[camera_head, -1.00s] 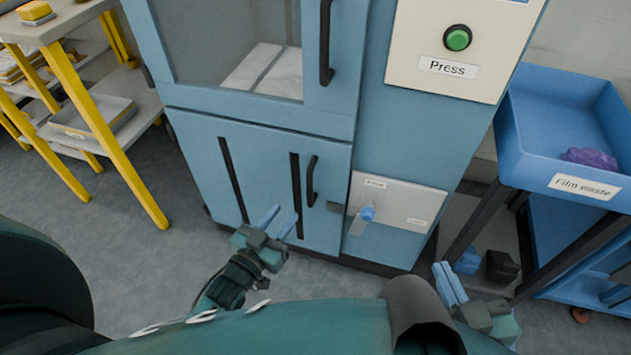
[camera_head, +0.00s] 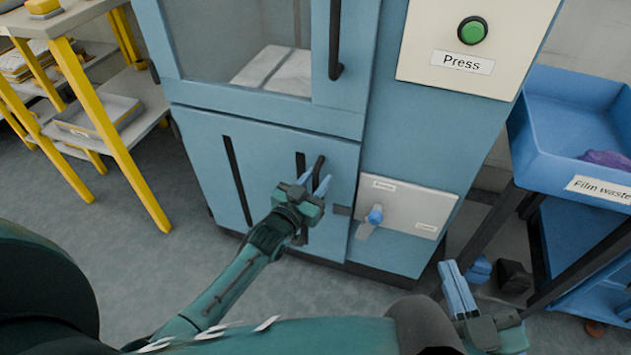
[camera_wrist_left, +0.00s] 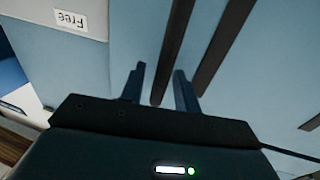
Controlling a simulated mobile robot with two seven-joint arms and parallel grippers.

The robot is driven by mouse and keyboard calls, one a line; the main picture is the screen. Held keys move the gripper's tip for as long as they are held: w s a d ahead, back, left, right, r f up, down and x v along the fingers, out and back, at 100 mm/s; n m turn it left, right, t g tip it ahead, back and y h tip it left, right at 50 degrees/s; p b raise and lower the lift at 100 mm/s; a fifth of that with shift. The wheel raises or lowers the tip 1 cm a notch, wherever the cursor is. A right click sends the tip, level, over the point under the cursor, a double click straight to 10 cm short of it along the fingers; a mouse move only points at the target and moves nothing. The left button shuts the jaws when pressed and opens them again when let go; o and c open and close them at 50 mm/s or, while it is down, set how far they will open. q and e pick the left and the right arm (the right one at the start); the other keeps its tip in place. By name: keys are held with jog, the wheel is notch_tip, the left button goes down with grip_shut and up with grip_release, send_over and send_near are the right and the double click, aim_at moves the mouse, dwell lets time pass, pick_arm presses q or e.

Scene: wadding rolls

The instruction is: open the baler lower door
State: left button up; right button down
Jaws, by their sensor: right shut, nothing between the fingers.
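The baler's lower door (camera_head: 205,150) is blue and looks shut, flush with the cabinet. Its dark upright handle (camera_head: 318,170) is near the door's right edge. My left gripper (camera_head: 315,184) is open at this handle, its blue fingers on either side of it. In the left wrist view a dark bar (camera_wrist_left: 174,50) runs between the tips of the left gripper (camera_wrist_left: 160,82); contact cannot be told. My right gripper (camera_head: 456,282) is shut and empty, low at the right.
Two dark strips run down the door; one (camera_head: 235,178) is clear left of my gripper. Above are the upper door with a window (camera_head: 235,40) and the green Press button (camera_head: 473,31). A blue film waste cart (camera_head: 540,140) stands right, a yellow-legged shelf (camera_head: 115,130) left.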

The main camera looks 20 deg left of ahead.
pick_arm(q)
jog(key=shift+c, duration=0.5)
grip_shut()
jog(key=shift+s, duration=0.1)
